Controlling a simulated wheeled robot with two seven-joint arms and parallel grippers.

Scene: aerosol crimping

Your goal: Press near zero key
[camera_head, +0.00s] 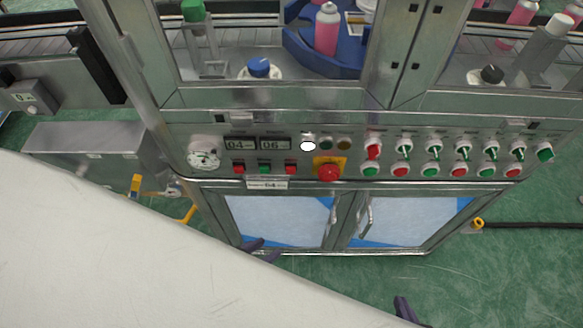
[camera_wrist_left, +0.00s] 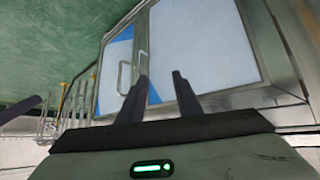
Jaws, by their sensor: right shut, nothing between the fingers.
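The control panel (camera_head: 215,180) of the machine runs across the middle of the head view. Under its two digital displays (camera_head: 257,144) sit a red key (camera_head: 239,168), a green key (camera_head: 264,168) and another red key (camera_head: 291,168). I cannot read which one is the zero key. My left gripper (camera_head: 262,250) is below the panel, in front of the lower cabinet doors; in the left wrist view (camera_wrist_left: 160,82) its fingers stand apart with nothing between them. My right gripper (camera_head: 405,308) is shut and empty at the bottom of the head view, away from the panel.
A red emergency stop (camera_head: 329,172) on a yellow plate and a row of red and green buttons and switches (camera_head: 460,160) are right of the keys. Cabinet door handles (camera_head: 366,215) stick out below. My white arm link covers the lower left.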

